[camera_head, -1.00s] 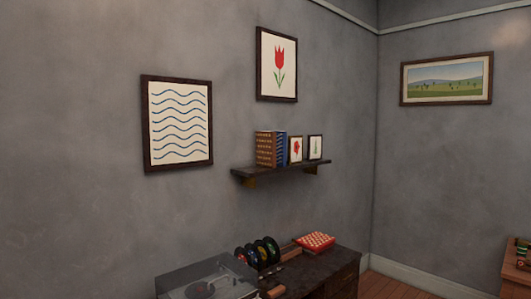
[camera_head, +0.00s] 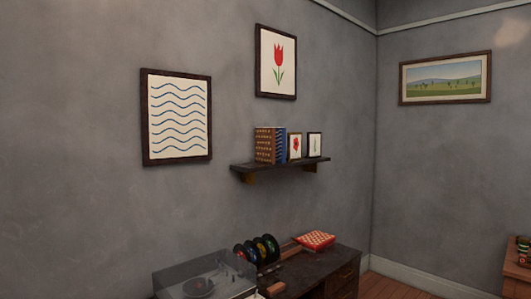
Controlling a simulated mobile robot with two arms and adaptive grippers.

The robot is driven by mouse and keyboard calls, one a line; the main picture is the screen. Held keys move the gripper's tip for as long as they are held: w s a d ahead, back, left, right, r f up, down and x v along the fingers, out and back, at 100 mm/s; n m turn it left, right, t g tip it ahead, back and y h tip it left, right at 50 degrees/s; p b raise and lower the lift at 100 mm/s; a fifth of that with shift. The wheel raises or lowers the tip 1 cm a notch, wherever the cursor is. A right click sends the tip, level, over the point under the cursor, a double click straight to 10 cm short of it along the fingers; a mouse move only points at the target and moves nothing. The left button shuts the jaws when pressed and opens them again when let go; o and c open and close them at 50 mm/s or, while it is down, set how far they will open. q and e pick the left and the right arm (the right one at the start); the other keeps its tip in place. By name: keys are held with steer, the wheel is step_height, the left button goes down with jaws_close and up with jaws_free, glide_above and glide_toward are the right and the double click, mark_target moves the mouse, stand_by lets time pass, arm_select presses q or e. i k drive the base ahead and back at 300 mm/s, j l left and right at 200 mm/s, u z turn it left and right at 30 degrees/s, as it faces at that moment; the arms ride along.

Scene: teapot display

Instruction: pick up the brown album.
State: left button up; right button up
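A brown patterned book-like item (camera_head: 264,146), which looks like the brown album, stands upright on the dark wall shelf (camera_head: 300,167). A blue spine (camera_head: 281,146) stands directly to its right, touching or nearly touching it. Neither of my grippers is in the head view.
Below the shelf is a dark cabinet (camera_head: 325,268) with a turntable under a clear cover (camera_head: 205,278), several upright records (camera_head: 262,249) and a red-and-white checked box (camera_head: 315,240). A wooden cabinet (camera_head: 517,272) stands at the right edge. Framed pictures hang on the walls.

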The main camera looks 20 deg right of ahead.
mark_target(264, 137)
steer(key=i+l+z, duration=0.1)
steer(key=i+l, duration=0.4)
steer(key=i+l+z, duration=0.1)
steer(key=i+l, duration=0.35)
steer(key=i+l+z, duration=0.1)
steer(key=i+l, duration=0.3)
steer(key=i, duration=0.25)
